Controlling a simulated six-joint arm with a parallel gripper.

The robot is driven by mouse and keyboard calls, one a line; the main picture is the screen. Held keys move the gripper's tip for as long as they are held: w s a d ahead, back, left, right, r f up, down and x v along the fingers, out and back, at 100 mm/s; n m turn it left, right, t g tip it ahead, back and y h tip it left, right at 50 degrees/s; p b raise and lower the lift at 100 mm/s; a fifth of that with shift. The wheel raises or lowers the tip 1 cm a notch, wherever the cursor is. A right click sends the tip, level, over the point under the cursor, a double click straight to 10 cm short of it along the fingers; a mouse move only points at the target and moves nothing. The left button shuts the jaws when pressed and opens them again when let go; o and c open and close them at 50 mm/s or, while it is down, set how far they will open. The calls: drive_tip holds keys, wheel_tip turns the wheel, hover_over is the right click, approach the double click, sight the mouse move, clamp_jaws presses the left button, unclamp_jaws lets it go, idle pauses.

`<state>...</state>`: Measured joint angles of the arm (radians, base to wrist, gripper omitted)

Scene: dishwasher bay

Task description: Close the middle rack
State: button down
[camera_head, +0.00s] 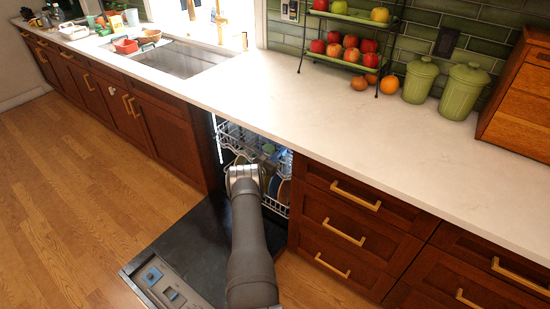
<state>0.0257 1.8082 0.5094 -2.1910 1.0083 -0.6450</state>
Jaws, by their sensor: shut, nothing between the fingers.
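The dishwasher door (190,250) is folded down flat in front of the open bay. A white wire rack (232,137) shows in the upper part of the bay, under the counter edge; I take it as the middle rack. It looks mostly inside the bay, but its exact depth is hard to tell. My gripper (268,156) is shut and empty, at the bay opening close to the rack's front. It is small and partly hidden by my wrist, so I cannot tell whether it touches the rack.
A lower rack (276,206) with plates (284,190) shows beside my arm, partly hidden by it. Drawers with brass handles (356,196) flank the bay on the right, and cabinets (165,135) on the left. The white counter (330,125) overhangs the bay. The wooden floor on the left is clear.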

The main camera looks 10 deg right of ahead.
drive_tip(key=shift+w+d+r, duration=0.2)
drive_tip(key=shift+d+r, duration=0.1)
drive_tip(key=shift+r, duration=0.15)
drive_tip(key=v, duration=1.4)
drive_tip(key=shift+s+a+f, duration=0.25)
drive_tip(key=shift+a+f, duration=0.05)
drive_tip(key=shift+f, duration=0.1)
drive_tip(key=x, duration=1.4)
